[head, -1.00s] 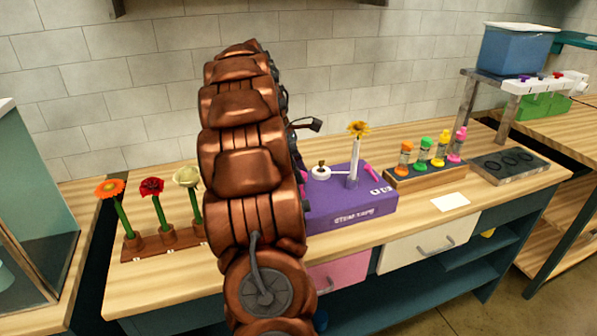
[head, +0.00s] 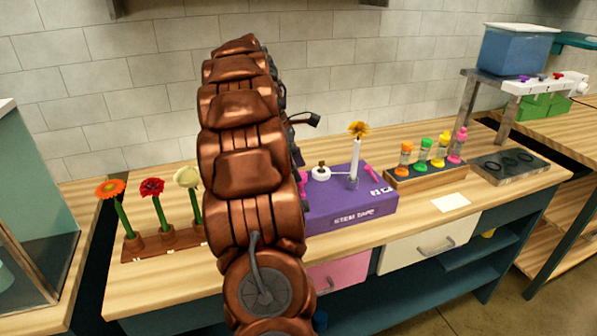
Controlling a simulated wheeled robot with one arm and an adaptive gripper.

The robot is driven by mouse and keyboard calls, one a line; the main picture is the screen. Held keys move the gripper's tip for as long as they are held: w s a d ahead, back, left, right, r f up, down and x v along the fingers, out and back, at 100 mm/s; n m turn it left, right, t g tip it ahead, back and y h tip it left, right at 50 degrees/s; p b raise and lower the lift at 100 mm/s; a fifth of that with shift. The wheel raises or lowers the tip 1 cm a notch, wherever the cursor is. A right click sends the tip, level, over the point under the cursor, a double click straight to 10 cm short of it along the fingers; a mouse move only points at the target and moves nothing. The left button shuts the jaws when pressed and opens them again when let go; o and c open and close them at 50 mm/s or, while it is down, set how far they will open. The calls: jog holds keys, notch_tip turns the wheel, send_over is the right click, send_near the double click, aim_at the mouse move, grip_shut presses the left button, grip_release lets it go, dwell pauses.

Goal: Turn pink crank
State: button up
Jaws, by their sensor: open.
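The purple stem tape box (head: 340,208) stands on the bench, with a white tape spool (head: 321,173) on top. A yellow flower (head: 358,130) stands upright on it, its stem pale white. A pink crank part (head: 371,175) shows at the right of the box. Another small pink part (head: 303,178) shows at the box's left, beside my arm; I cannot tell how it joins the box. My gripper (head: 298,165) is mostly hidden behind my copper arm; only dark parts show by the box's left side. Its fingertips and any contact are hidden.
A rack with orange, red and cream flowers (head: 165,241) stands left. A wooden tray (head: 426,181) of several coloured bottles stands right of the box, near a white card (head: 450,202). A dark tray (head: 510,166) and a stand with a blue bin (head: 517,52) are farther right.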

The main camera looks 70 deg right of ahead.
jog(key=v, duration=0.6)
dwell(0.3)
